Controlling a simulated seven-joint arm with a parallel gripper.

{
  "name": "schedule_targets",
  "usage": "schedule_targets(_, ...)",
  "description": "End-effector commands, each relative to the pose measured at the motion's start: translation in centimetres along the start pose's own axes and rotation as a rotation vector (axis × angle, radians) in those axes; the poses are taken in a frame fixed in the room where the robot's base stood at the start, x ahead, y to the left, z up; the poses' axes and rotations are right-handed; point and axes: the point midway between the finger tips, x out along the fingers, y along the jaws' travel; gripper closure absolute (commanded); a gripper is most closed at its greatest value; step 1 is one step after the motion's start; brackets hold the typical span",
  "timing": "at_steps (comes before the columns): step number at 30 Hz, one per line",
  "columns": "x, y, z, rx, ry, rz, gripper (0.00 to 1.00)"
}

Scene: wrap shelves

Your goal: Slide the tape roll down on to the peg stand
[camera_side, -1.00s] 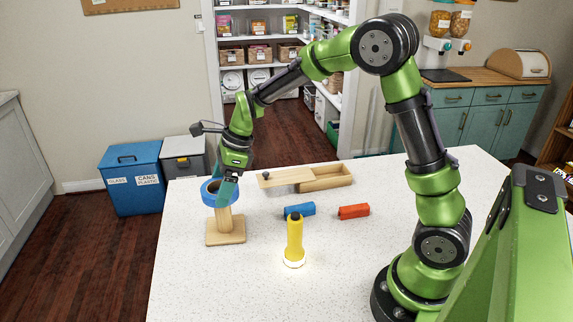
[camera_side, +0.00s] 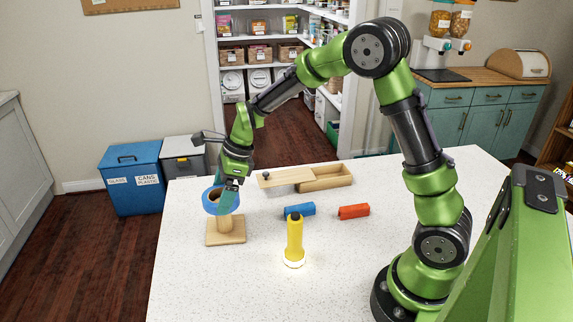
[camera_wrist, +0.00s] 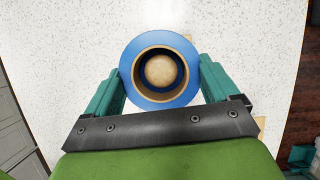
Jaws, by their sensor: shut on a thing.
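The blue tape roll (camera_side: 209,203) has a tan core and lies flat in my gripper (camera_side: 229,203), which is shut on its outer sides. In the wrist view the roll (camera_wrist: 160,40) sits between the two teal fingers (camera_wrist: 155,88). The round wooden peg top (camera_wrist: 160,70) shows inside the roll's hole, roughly centred. The peg stand has a square wooden base (camera_side: 226,238) on the table. The lower part of its peg (camera_side: 225,223) shows below the roll. The roll hides the peg's top in the side view, so how deep the peg sits in the hole is unclear.
A yellow flashlight (camera_side: 294,241) stands upright, lit end down, right of the stand. A wooden box with a sliding lid (camera_side: 325,178) is at the back. The front-left tabletop is clear.

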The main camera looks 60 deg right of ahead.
Motion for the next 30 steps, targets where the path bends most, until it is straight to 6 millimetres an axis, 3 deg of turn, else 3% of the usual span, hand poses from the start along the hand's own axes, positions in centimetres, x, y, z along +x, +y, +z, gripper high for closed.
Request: schedule_targets(30, 2.4, 0.0, -1.0, 0.001, 0.000, 0.001, 0.43)
